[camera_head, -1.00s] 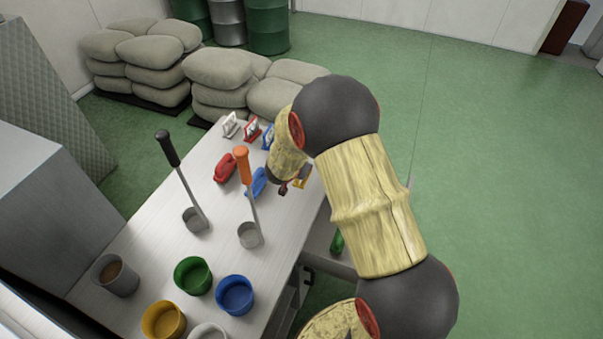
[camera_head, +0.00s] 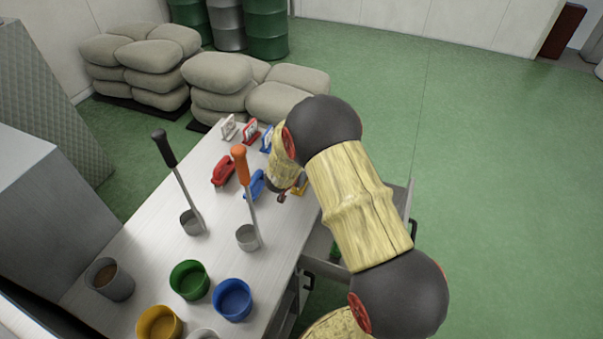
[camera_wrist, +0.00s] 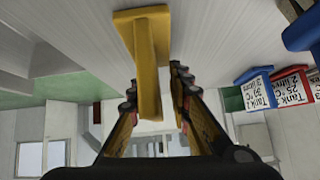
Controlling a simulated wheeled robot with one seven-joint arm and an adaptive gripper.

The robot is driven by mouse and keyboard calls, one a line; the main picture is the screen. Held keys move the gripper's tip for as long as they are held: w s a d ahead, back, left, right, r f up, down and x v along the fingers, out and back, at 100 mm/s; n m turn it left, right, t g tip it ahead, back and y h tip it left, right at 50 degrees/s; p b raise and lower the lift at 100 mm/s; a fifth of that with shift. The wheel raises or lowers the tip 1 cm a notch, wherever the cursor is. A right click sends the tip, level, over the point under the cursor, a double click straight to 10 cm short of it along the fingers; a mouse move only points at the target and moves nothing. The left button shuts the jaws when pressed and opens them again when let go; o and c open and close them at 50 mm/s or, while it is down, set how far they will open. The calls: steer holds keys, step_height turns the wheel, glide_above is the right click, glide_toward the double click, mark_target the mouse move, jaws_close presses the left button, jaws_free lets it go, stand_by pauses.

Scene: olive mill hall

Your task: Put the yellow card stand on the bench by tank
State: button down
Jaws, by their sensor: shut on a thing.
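The yellow card stand (camera_wrist: 147,60) is between the two fingers of my gripper (camera_wrist: 155,105) in the wrist view, and the gripper is shut on it. Its flat base touches or nearly touches the pale bench top; I cannot tell which. In the head view my gripper (camera_head: 283,196) is over the bench's (camera_head: 150,250) right edge, mostly hidden by my arm, with a bit of the yellow stand (camera_head: 300,187) showing beside it. White (camera_head: 228,128), red (camera_head: 250,132) and blue (camera_head: 266,140) card stands stand at the bench's far end. The wrist view shows tank labels on cards.
A red-handled thing (camera_head: 223,171) and a blue one (camera_head: 255,184) lie near my gripper. Two ladles, black-handled (camera_head: 164,148) and orange-handled (camera_head: 240,165), stand upright nearby. Several cups are nearer. An open drawer (camera_head: 320,243) juts out at the right. Sacks (camera_head: 270,95) are piled behind the bench.

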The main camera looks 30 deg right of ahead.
steer(key=c, duration=1.6)
jaws_free()
steer(key=shift+c, duration=0.2)
steer(key=shift+r, duration=0.2)
steer(key=p+v, duration=0.1)
steer(key=v, duration=0.5)
steer(key=shift+r+p, duration=0.1)
steer(key=shift+p, duration=0.3)
steer(key=shift+s+a+r, duration=0.35)
steer(key=shift+a, duration=0.1)
